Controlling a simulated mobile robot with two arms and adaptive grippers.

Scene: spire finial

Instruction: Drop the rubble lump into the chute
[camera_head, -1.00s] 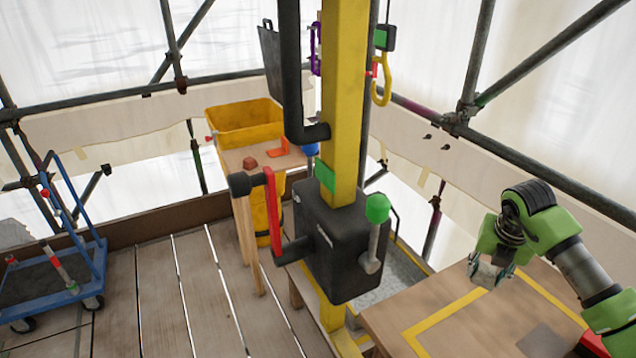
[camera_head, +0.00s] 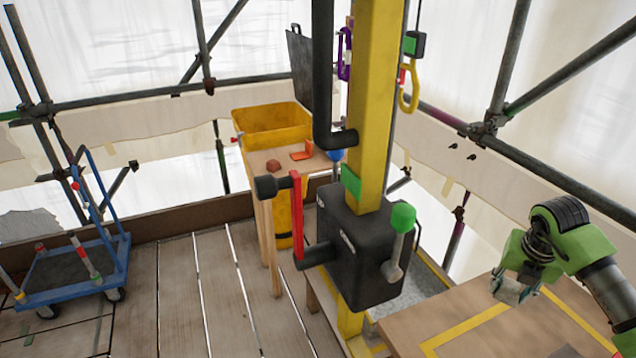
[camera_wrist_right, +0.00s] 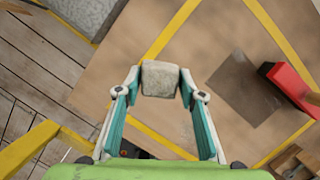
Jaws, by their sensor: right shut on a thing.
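My right gripper (camera_head: 515,292) is over the tan board with yellow lines at the lower right. It is shut on a grey, blocky rubble lump; the lump (camera_wrist_right: 161,79) shows clearly between the fingertips in the right wrist view. In the head view the lump is small and hard to make out. The chute (camera_head: 268,124) is a yellow, open-topped hopper at the back, left of the yellow post, with a yellow section below it partly hidden by a small wooden table. My right gripper is well apart from it. My left gripper is not in view.
A yellow post (camera_head: 376,110) with a black winch box (camera_head: 360,262) stands between my right gripper and the chute. The wooden table (camera_head: 262,160) before the chute holds a reddish lump (camera_head: 273,166) and an orange piece. A blue trolley (camera_head: 75,285) stands left. The plank floor between is clear.

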